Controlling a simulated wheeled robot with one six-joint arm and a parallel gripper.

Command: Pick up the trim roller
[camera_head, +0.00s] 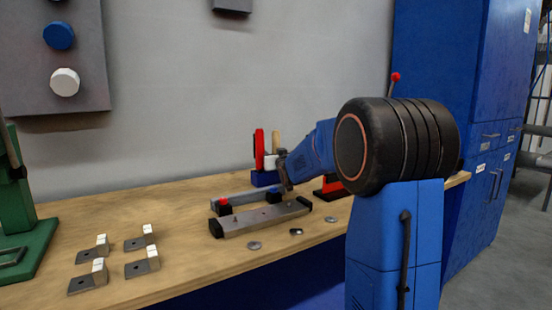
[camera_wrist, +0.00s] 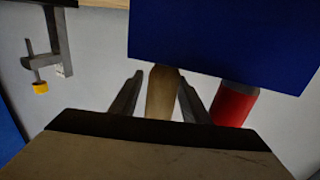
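A tan wooden handle (camera_head: 276,141) stands upright beside a red handle (camera_head: 260,143) at a blue block (camera_head: 265,179) at the back of the bench; I take the tan one to be the trim roller, but its roller end is not visible. My gripper (camera_head: 281,160) is close to these handles. In the wrist view the tan handle (camera_wrist: 162,92) shows between the two fingers of my gripper (camera_wrist: 160,80), with a small gap seen on the left. I cannot tell how deep it sits between them. The red handle (camera_wrist: 233,104) is just right of the fingers, and the blue block (camera_wrist: 220,40) is above.
On the wooden bench (camera_head: 180,215) a long grey metal bar fixture (camera_head: 262,217) lies in front of my gripper. Several small metal brackets (camera_head: 142,262) and discs (camera_head: 296,231) lie toward the front. A green machine (camera_head: 30,235) stands left. A blue cabinet (camera_head: 460,70) is right.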

